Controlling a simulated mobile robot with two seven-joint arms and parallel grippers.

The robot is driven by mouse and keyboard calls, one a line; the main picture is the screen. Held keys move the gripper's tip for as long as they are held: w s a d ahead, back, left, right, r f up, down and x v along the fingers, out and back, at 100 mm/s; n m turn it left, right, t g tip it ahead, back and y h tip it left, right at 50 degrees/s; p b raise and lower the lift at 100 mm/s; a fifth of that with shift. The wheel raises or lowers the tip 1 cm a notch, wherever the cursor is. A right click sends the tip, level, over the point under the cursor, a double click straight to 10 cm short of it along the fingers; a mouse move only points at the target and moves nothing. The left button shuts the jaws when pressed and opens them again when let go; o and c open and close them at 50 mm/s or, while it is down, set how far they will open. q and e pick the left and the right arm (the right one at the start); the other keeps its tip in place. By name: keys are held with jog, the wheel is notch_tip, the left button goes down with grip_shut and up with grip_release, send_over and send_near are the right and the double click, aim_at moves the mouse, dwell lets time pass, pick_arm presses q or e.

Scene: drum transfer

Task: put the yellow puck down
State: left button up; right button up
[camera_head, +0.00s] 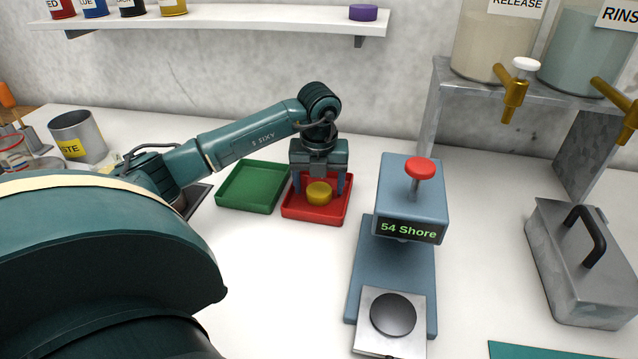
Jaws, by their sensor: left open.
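The yellow puck (319,192) sits in the red tray (317,214) in the middle of the bench. My left gripper (319,188) points down over the red tray with its jaws open. One finger is on each side of the puck, with a visible gap to it. Whether the puck rests flat on the tray floor is hard to tell, but it looks level. My right gripper is not in view.
A green tray (250,187) stands just left of the red one. A blue hardness tester (410,200) reading "54 Shore" stands to the right, with a dark disc (393,314) on its plate. A metal box (580,265) is at far right. A purple puck (363,12) lies on the shelf.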

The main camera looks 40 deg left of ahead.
aim_at(319, 194)
pick_arm(q)
notch_tip(319, 194, up, 12)
jog(key=s+d, duration=0.1)
jog(key=shift+f, duration=0.15)
dwell(0.6)
